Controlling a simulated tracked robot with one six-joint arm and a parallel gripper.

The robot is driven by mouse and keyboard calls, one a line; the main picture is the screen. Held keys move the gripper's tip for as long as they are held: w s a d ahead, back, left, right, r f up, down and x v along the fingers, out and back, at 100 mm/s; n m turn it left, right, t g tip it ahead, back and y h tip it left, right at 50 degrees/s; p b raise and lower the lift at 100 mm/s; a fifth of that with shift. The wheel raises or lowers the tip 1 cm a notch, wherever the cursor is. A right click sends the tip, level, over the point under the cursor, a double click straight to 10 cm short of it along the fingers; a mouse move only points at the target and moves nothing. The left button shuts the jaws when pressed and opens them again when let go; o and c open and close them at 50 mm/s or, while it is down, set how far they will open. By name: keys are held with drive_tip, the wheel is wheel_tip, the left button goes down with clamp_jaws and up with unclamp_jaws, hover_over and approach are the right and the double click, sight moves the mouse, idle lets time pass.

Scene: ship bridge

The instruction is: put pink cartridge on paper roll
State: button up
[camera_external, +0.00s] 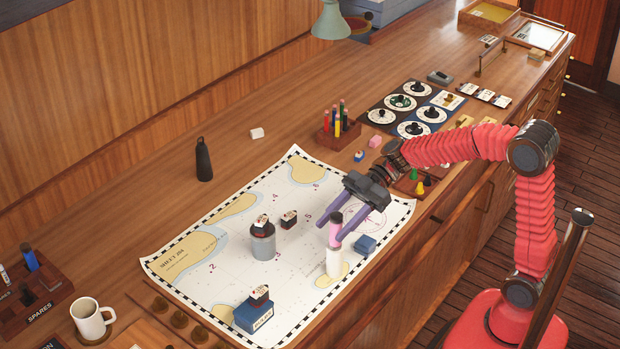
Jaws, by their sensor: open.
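The pink cartridge (335,231), with a dark top, stands upright on the white paper roll (333,264). The roll stands on the chart near its front edge. My gripper (329,232) reaches down from the upper right. Its two purple fingers are open, one on each side of the cartridge. I cannot tell whether either finger touches it. The lower end of the cartridge is partly hidden where it meets the roll.
The chart (228,276) covers the middle of the counter. A grey canister (263,247), a blue box (254,315) and a small blue block (365,244) stand on it. A black bottle (203,160) and a pen holder (339,134) stand behind. A mug (90,318) is front left.

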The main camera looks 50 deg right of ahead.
drive_tip(key=v, duration=0.8)
drive_tip(key=shift+r, duration=0.15)
idle(0.5)
